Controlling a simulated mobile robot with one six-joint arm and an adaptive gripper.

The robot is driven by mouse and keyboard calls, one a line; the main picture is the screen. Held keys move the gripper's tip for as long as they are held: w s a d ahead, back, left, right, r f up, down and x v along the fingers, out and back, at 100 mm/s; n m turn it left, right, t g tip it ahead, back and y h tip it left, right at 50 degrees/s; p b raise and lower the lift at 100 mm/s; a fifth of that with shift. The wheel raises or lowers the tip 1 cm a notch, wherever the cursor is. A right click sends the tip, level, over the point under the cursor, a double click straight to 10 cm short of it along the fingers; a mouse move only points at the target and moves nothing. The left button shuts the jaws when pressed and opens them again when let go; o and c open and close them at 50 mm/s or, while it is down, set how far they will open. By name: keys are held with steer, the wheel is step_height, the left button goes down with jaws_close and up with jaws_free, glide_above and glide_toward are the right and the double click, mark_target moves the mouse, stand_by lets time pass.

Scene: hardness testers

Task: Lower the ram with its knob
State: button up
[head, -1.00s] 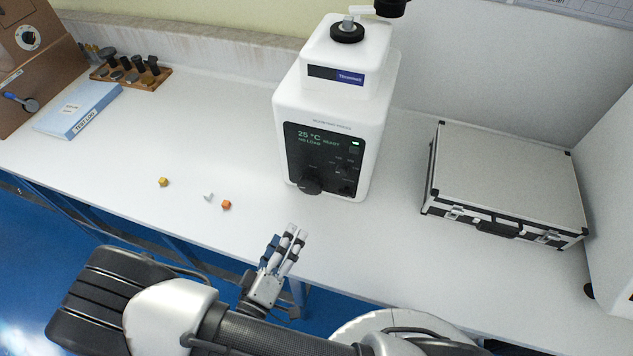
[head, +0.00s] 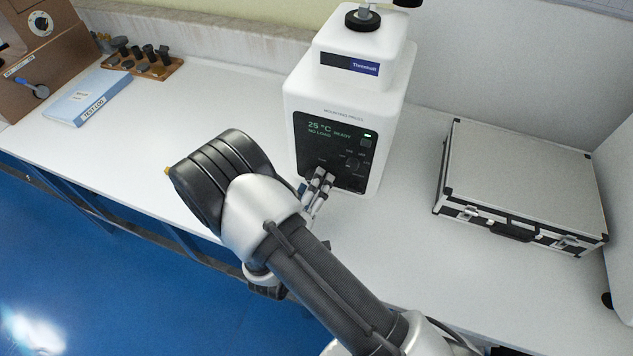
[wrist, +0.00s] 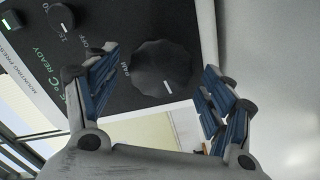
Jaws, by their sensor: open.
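The mounting press (head: 345,100) is a white machine with a black control panel on its front, reading 25 °C, READY and NO LOAD. In the wrist view, the ram knob (wrist: 160,68) is a large dark fluted dial labelled RAM, with a white pointer line. My gripper (wrist: 160,95) is open in front of the panel, with blue-padded fingers on either side of the knob; I cannot tell whether they touch it. In the head view my gripper (head: 318,185) is at the panel's lower left and hides the ram knob.
A silver case (head: 525,185) stands right of the press. A blue test log binder (head: 88,97) and a wooden rack of dark pieces (head: 145,65) lie at the left. Bare white bench (head: 400,225) lies between press and case.

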steer(key=shift+x, duration=1)
steer(key=shift+c, duration=0.6)
steer(key=c, duration=0.9)
